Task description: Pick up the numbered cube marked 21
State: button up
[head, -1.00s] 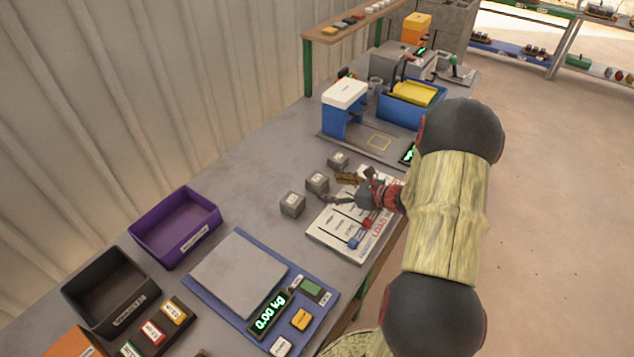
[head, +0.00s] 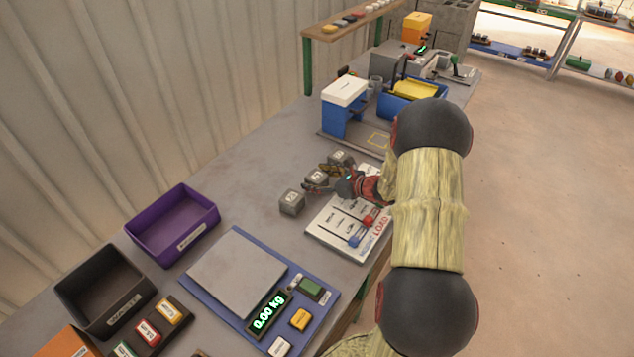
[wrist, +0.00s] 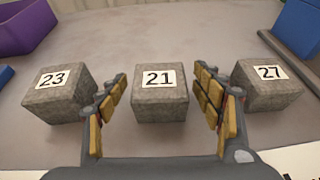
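The cube marked 21 (wrist: 160,105) is grey and stone-like with a white label. In the wrist view it sits on the table between the open fingers of my gripper (wrist: 162,107), with a gap on each side. The cube marked 23 (wrist: 59,97) is to its left and the cube marked 27 (wrist: 267,87) to its right. In the head view my gripper (head: 318,178) is at the middle cube (head: 314,179), which the fingers partly hide. The left cube (head: 291,203) stands clear, and the far cube (head: 340,158) is partly covered.
A white board with sliders (head: 322,232) lies under my arm. A scale (head: 238,270) reading 0.00 kg and a purple bin (head: 172,222) are nearer. A blue and white press (head: 343,105) stands beyond the cubes. The table left of the cubes is clear.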

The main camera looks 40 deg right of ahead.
jog(key=shift+c, duration=1.2)
jog(key=c, duration=1.4)
